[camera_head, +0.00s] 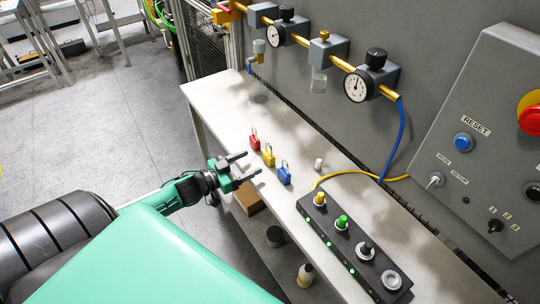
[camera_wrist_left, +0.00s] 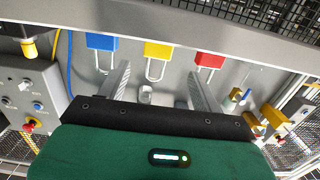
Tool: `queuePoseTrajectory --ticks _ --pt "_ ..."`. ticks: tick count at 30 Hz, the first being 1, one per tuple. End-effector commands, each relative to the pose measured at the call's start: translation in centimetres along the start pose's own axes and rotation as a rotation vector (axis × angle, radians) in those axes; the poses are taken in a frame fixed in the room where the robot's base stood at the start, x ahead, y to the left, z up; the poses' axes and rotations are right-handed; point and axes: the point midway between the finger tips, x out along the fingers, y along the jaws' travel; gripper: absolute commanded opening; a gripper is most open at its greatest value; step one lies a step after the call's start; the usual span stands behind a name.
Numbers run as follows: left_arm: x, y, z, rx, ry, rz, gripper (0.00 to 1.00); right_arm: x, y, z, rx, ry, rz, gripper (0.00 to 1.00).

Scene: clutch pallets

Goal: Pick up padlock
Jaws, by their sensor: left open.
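Three small padlocks stand in a row on the white bench: red (camera_head: 255,143), yellow (camera_head: 268,158) and blue (camera_head: 285,177). My left gripper (camera_head: 249,163) is open and empty at the bench's near edge, its fingers pointing toward the row, apart from the padlocks. In the left wrist view the blue padlock (camera_wrist_left: 102,42), yellow padlock (camera_wrist_left: 157,49) and red padlock (camera_wrist_left: 210,60) show beyond my left gripper (camera_wrist_left: 157,68). The yellow one lies between the lines of the two fingers. My right gripper is not in view.
The white bench (camera_head: 216,99) runs along a grey wall. A black button box (camera_head: 349,244) sits on its right part, with a yellow cable. A small pale object (camera_head: 318,164) lies behind the padlocks. Gauges hang on a pipe above. The bench's far left end is mostly clear.

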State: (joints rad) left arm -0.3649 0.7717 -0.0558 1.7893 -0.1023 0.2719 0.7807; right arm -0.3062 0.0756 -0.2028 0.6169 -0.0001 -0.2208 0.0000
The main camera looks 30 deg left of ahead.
Motion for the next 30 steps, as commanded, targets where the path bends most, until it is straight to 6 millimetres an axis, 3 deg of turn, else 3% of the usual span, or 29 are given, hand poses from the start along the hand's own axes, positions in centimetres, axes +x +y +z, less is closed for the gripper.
queuePoseTrajectory --ticks 9,14,24,30 --pt "2.9 0.0 0.0 0.0 0.0 -0.001 0.66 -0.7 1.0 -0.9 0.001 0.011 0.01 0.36" --pt "3.4 0.0 -0.1 -0.001 0.0 -0.001 0.66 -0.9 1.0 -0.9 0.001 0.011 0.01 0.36" --pt "7.2 0.4 0.1 -0.001 0.001 -0.001 0.66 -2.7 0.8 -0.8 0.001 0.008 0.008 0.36" --pt "8.2 0.4 0.3 0.0 0.0 0.0 0.66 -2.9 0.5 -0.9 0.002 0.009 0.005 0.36"
